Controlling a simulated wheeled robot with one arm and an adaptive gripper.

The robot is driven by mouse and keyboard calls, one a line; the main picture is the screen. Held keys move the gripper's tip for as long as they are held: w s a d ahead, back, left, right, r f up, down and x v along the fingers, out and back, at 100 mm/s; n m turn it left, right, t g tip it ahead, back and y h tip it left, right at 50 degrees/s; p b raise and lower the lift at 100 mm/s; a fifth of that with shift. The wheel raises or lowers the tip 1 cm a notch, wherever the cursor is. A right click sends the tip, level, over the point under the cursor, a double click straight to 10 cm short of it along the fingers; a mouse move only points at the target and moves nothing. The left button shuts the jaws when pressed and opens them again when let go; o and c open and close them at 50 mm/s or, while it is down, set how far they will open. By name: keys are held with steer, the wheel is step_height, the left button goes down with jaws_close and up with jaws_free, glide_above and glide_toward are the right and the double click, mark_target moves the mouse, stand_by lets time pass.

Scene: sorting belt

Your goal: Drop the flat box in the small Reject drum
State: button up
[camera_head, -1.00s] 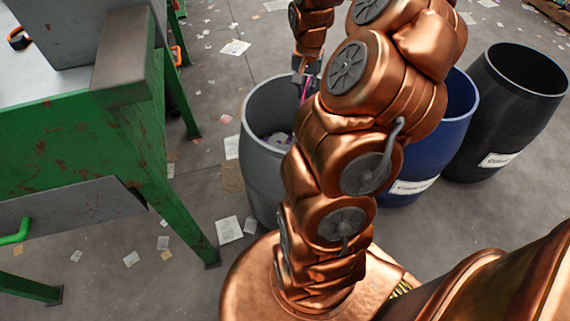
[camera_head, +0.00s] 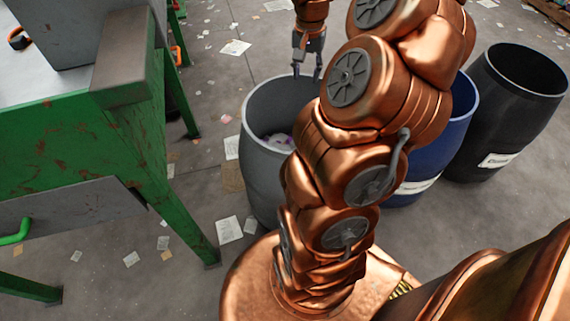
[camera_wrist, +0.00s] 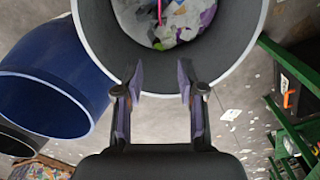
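My gripper (camera_head: 307,72) hangs above the rim of a grey drum (camera_head: 262,168), at the top middle of the head view. In the wrist view my gripper (camera_wrist: 158,80) is open, with its two purple-edged fingers apart and nothing between them. The grey drum (camera_wrist: 228,70) opens right beyond the fingertips. Inside lie crumpled white, grey and purple scraps. A thin pink-red strip (camera_wrist: 160,12) shows inside the drum near the top edge of the wrist view; it may be the flat box edge-on, but I cannot tell. No label shows on the grey drum.
A blue drum (camera_head: 458,128), partly behind my arm, and a black drum (camera_head: 515,125) stand to the right, both labelled, too small to read surely. A green metal frame (camera_head: 130,140) with a grey top stands at left. Loose papers litter the floor.

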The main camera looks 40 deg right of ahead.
step_height(320, 180, up, 6)
steer(key=shift+f, duration=0.1)
stand_by(0.6)
